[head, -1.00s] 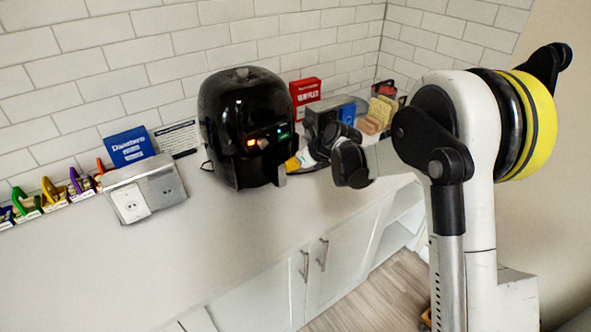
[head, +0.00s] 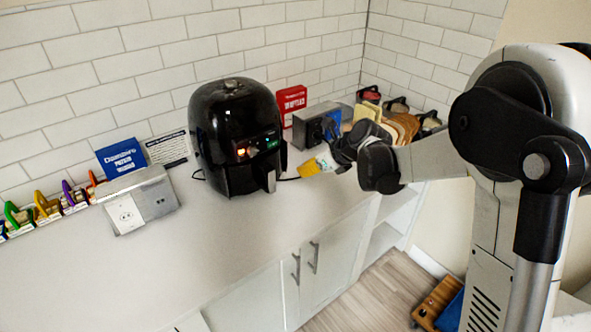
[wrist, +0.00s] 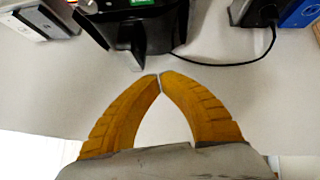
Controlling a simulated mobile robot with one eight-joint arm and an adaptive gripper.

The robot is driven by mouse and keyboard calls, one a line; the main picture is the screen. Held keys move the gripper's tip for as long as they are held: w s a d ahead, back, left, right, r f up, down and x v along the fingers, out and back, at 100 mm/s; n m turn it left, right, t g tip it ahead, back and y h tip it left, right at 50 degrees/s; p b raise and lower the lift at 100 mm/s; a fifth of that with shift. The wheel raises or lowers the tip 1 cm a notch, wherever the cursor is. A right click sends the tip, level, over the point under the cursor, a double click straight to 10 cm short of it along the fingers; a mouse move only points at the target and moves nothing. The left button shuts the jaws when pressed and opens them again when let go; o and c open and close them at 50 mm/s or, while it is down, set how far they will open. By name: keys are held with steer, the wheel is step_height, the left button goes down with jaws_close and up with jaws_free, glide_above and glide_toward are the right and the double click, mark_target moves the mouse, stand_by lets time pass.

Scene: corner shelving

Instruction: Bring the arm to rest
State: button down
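My arm reaches in from the right in the head view, over the white counter (head: 200,250). My gripper (head: 303,171) has yellow-orange fingers and is just right of the black air fryer (head: 232,140). In the wrist view my gripper (wrist: 160,75) has its two curved fingers drawn together at the tips, with nothing between them. The fingertips appear over the counter, just below the air fryer's handle (wrist: 131,42) in the picture. I cannot tell the exact gap to it.
A grey box-like appliance (head: 315,122), a red box (head: 292,104) and bread slices in a rack (head: 385,122) stand at the right corner. A silver device (head: 140,200) and blue box (head: 122,158) are at the left. The front counter is clear. A wooden item (head: 436,300) is on the floor.

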steer(key=s+d+r+n+h+b, duration=0.1)
steer(key=s+d+r+n+h, duration=0.2)
steer(key=s+n, duration=0.4)
steer(key=s+d+r+n+b, duration=0.1)
steer(key=s+d+r+n, duration=0.1)
steer(key=s+r+n, duration=0.45)
steer(key=s+d+f+n+h, duration=0.1)
steer(key=s+d+f+n, duration=0.1)
steer(key=s+n, duration=0.4)
steer(key=s+d+f+n+h+b, duration=0.1)
steer(key=s+d+n, duration=0.4)
steer(key=s, duration=0.7)
step_height(320, 180, down, 2)
steer(key=shift+s+f+n+t+h, duration=0.15)
steer(key=shift+s+n+t+h, duration=0.4)
steer(key=shift+n, duration=0.7)
steer(key=shift+w, duration=0.2)
